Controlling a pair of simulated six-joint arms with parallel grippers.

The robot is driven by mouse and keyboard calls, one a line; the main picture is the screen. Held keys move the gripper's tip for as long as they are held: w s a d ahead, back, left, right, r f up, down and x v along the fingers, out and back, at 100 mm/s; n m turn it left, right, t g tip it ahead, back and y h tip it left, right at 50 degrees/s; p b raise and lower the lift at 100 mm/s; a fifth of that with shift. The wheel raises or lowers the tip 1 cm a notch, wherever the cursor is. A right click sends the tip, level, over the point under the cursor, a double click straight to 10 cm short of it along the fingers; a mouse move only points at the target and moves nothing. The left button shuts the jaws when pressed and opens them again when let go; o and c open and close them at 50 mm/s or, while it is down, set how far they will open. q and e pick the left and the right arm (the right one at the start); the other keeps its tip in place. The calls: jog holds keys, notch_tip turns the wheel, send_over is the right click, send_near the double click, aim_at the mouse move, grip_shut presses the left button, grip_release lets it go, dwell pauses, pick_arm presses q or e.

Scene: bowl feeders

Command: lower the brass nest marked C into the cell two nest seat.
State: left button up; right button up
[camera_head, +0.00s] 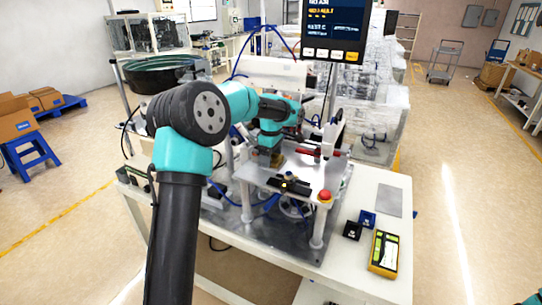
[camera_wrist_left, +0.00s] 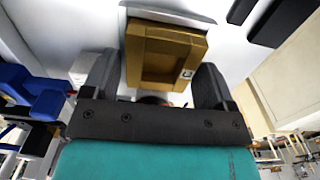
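In the head view the brass nest (camera_head: 264,160) shows below my left gripper (camera_head: 270,150), over the left part of the raised metal plate (camera_head: 310,171). Whether it touches the plate is unclear. I cannot make out the cell two seat; the arm and nest cover that area. My right gripper is not in view.
A dark block (camera_head: 289,186) and a red button (camera_head: 325,195) are at the plate's front. A blue block (camera_head: 367,218), a black block (camera_head: 352,231) and a yellow meter (camera_head: 384,254) lie on the white table (camera_head: 350,275). A screen (camera_head: 334,28) hangs behind.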

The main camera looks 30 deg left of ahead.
pick_arm(q)
jog(key=shift+o, duration=1.4)
jog(key=shift+r, duration=0.5)
notch_tip(320, 180, up, 16)
jog(key=shift+r, duration=0.2)
jog(key=shift+s, duration=0.1)
